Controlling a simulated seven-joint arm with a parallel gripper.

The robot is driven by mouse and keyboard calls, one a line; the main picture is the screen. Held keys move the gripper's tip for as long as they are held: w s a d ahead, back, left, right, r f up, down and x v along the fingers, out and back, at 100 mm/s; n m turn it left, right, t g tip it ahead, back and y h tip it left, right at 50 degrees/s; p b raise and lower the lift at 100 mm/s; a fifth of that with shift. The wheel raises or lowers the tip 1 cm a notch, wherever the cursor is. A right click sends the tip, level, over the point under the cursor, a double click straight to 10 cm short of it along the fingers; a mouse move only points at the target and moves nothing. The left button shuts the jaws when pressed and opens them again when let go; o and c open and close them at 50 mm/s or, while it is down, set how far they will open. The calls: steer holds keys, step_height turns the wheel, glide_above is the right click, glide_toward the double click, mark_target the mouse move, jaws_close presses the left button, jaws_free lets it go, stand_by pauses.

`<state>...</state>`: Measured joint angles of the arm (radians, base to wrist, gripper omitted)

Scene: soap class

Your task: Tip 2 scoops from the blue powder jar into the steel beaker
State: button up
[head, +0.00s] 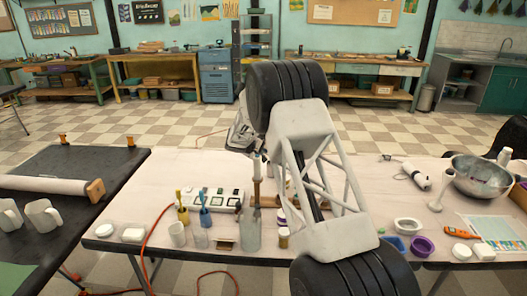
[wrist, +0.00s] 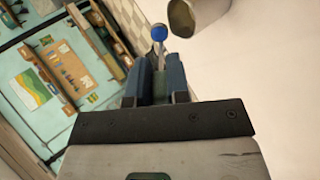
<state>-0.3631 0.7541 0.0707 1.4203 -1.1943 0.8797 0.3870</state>
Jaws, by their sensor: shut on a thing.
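My gripper (wrist: 160,88) is shut on a thin scoop (wrist: 160,55), whose round end is blue and sticks out beyond the fingers. I cannot tell whether that blue is powder or the scoop itself. A metallic cylinder with an open mouth (wrist: 198,18), probably the steel beaker, is just right of the scoop's end in the wrist view, apart from it in the picture.
A container with a yellow handle (head: 183,213), a white cup (head: 177,236) and a clear glass (head: 200,239) stand on the left. My arm hides part of the table. A white bowl (head: 408,226), a purple bowl (head: 423,247) and a large metal bowl (head: 482,177) are on the right.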

steer(key=shift+s+a+f+t+h, duration=0.25)
steer(key=shift+f+t+h, duration=0.2)
steer(key=shift+t+h, duration=0.1)
steer(key=shift+s+a+f+t+h, duration=0.25)
steer(key=shift+f+t+h, duration=0.2)
steer(key=shift+t+h, duration=0.1)
steer(key=shift+d, duration=0.15)
stand_by(0.5)
steer(key=shift+w+d+r+g+y, duration=0.4)
steer(key=shift+r+g+y, duration=0.35)
steer(key=shift+g+y, duration=0.15)
steer(key=shift+w+d+r+g+y, duration=0.3)
steer(key=shift+w+r+g+y, duration=0.15)
steer(key=shift+r+g+y, duration=0.4)
steer(key=shift+w+d+r+g+y, duration=0.4)
steer(key=shift+r+g+y, duration=0.3)
steer(key=shift+g+y, duration=0.25)
steer(key=shift+w+d+r+g+y, duration=0.1)
steer(key=shift+w+d+g+y, duration=0.05)
steer(key=shift+g+y, duration=0.15)
